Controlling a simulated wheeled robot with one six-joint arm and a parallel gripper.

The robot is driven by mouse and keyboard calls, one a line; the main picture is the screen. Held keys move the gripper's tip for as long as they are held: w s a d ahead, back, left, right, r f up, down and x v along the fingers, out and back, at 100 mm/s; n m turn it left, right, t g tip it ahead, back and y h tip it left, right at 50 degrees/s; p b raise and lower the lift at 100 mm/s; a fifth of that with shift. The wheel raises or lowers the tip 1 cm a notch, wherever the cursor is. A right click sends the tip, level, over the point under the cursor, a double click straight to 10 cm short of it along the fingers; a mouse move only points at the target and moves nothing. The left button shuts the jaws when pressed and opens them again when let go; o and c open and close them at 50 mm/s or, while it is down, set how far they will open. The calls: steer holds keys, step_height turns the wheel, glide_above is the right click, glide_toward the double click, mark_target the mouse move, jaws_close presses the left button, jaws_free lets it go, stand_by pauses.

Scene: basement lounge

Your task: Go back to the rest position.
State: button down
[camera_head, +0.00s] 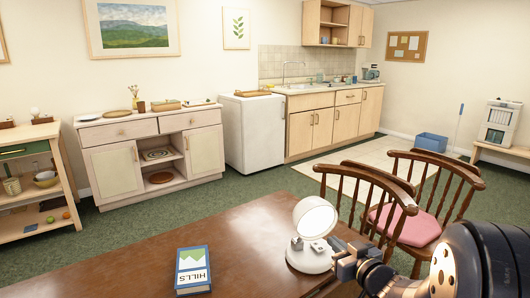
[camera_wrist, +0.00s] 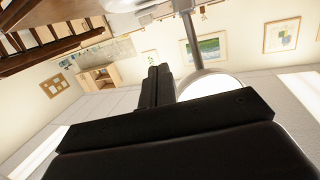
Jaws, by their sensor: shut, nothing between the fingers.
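My gripper (camera_head: 340,248) is at the lower right of the head view, just right of a white desk lamp (camera_head: 309,260). In the wrist view its two dark fingers (camera_wrist: 158,75) are together with nothing between them. The lamp has a round, bright head and a round base on the brown table (camera_head: 130,265). Its stem and pale head also show in the wrist view (camera_wrist: 208,84), close beside the fingers. I cannot tell whether the gripper touches the lamp. The wrist view is tilted, with the room turned over.
A book marked HILLS (camera_head: 193,270) lies on the table left of the lamp. Two wooden chairs (camera_head: 378,186) stand beyond the table near my arm, one with a pink cushion (camera_head: 405,224). A sideboard (camera_head: 150,150) and white fridge (camera_head: 262,132) line the wall. Green carpet lies between.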

steer(key=shift+v, duration=1.95)
